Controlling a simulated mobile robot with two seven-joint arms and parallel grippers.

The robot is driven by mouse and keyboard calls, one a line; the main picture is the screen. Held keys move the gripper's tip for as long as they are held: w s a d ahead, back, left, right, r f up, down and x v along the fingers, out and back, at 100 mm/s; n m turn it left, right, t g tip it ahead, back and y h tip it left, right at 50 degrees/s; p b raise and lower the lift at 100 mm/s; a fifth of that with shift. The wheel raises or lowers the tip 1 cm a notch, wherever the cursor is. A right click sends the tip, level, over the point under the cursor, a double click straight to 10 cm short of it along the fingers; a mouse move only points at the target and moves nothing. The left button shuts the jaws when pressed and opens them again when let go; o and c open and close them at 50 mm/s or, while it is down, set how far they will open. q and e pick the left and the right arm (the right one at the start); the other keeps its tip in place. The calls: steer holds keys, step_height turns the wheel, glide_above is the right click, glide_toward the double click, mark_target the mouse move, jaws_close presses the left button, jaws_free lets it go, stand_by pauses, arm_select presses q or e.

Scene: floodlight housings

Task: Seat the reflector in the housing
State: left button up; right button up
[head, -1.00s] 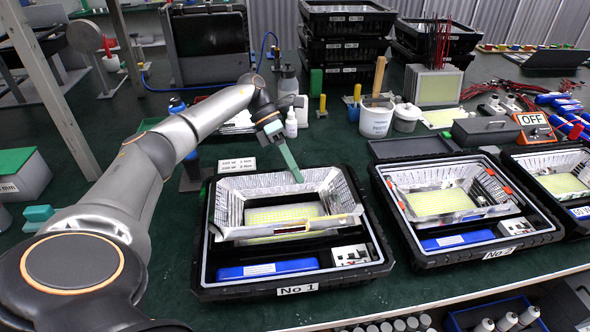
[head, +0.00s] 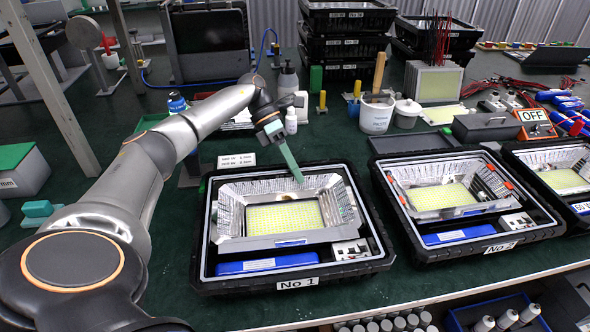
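The silver, ribbed reflector (head: 231,212) lies in the black housing marked No 1 (head: 379,259). It looks roughly level and frames the bright yellow LED panel (head: 284,217) on all sides. Whether its rim is fully down all round I cannot tell. My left gripper (head: 298,179) reaches down from the upper left, its green fingers showing as one bar. The tips are at the reflector's far wall, right of its middle; whether they touch it or have a gap between them I cannot tell. My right gripper is out of view.
The No 2 housing (head: 548,232) with its own reflector stands to the right, another beyond it. A blue block (head: 268,264) and a white terminal part (head: 350,250) lie in the front of No 1. A white bucket (head: 376,115) and bottles stand behind.

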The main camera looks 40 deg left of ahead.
arm_select(q)
steer(key=shift+a+f, duration=0.15)
steer(key=shift+f, duration=0.15)
steer(key=p+v, duration=0.3)
steer(key=v, duration=0.9)
steer(key=shift+r, duration=0.55)
stand_by(0.4)
